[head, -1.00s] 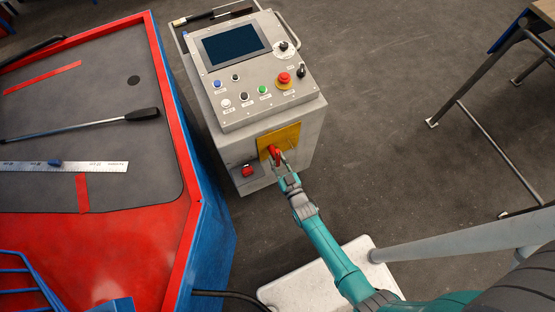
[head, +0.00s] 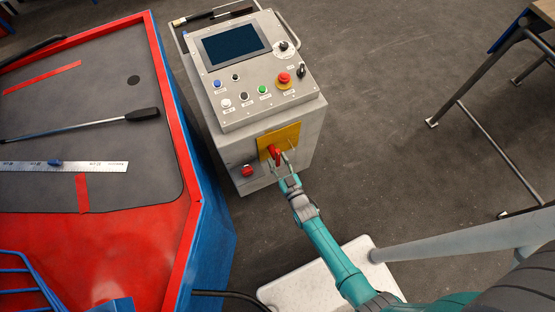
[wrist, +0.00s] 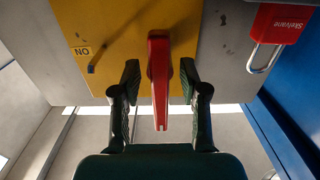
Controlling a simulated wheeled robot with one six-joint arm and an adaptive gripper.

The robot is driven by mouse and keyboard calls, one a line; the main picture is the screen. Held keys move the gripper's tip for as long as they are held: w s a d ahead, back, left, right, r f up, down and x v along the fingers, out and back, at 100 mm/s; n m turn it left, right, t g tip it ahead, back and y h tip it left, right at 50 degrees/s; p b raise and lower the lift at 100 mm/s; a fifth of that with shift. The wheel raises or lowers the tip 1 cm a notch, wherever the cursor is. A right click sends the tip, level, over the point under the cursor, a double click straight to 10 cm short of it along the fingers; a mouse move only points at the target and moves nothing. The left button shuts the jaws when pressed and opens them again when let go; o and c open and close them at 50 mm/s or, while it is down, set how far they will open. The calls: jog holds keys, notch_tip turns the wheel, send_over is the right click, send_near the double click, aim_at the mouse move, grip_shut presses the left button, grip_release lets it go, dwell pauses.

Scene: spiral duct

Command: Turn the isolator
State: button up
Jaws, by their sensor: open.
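The isolator is a red handle (head: 274,153) on a yellow plate (head: 291,136) on the front of the grey control cabinet. In the wrist view the red handle (wrist: 159,70) points straight down the picture, towards my gripper's palm. An upside-down "ON" label (wrist: 82,51) shows on the yellow plate, left of the handle. My gripper (head: 280,163) is open in front of the plate. In the wrist view my gripper (wrist: 160,85) has one finger on each side of the handle, with a visible gap on both sides.
A red padlock (wrist: 279,24) hangs right of the plate in the wrist view, and left of the plate in the head view (head: 247,171). The cabinet's sloped top (head: 240,60) carries a screen and several buttons. A red and blue bench (head: 150,225) stands close at left.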

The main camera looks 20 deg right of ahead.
jog(key=s, duration=1.1)
jog(key=shift+s, duration=0.2)
